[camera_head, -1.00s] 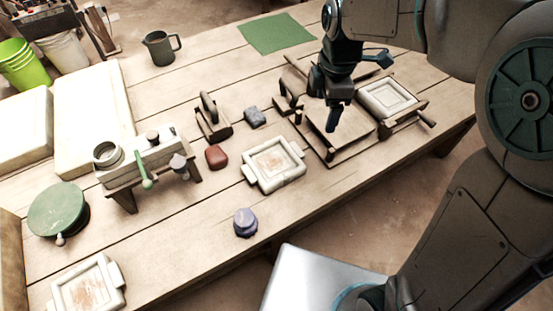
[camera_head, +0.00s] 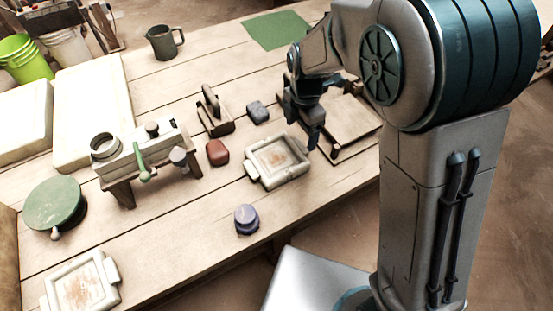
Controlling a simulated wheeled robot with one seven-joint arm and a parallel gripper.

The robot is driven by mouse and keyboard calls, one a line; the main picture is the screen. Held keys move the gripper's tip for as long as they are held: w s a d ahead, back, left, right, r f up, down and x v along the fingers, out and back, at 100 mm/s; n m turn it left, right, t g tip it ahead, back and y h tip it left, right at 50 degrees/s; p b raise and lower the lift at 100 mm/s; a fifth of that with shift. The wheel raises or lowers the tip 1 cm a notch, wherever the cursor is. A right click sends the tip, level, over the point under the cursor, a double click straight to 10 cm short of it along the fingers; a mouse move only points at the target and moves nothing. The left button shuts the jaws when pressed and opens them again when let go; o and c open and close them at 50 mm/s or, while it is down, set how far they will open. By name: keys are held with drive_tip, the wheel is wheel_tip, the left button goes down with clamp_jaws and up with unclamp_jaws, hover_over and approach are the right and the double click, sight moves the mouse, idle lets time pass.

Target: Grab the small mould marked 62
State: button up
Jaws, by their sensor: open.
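A small pale square mould with side handles (camera_head: 279,161) lies on the wooden table near the middle. A similar mould (camera_head: 82,287) lies at the table's lower left. I cannot read a number on either one. My gripper (camera_head: 311,142) points down, open and with nothing seen in it, just above and right of the middle mould's upper right corner. I cannot tell whether it touches that mould.
A red block (camera_head: 217,153), a grey block (camera_head: 257,112) and a wooden tool with a handle (camera_head: 213,112) stand left of my gripper. A purple stack (camera_head: 246,219) sits near the front edge. A bench device (camera_head: 142,160) and a green turntable (camera_head: 56,203) stand further left. Bare table lies between them.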

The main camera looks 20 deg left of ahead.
sight(301, 144)
drive_tip(key=f, duration=0.4)
drive_tip(key=shift+s+d+f, duration=0.1)
drive_tip(key=shift+d+f, duration=0.2)
drive_tip(key=shift+f, duration=0.1)
drive_tip(key=c, duration=1.5)
drive_tip(key=shift+r, duration=0.1)
drive_tip(key=shift+c, duration=0.2)
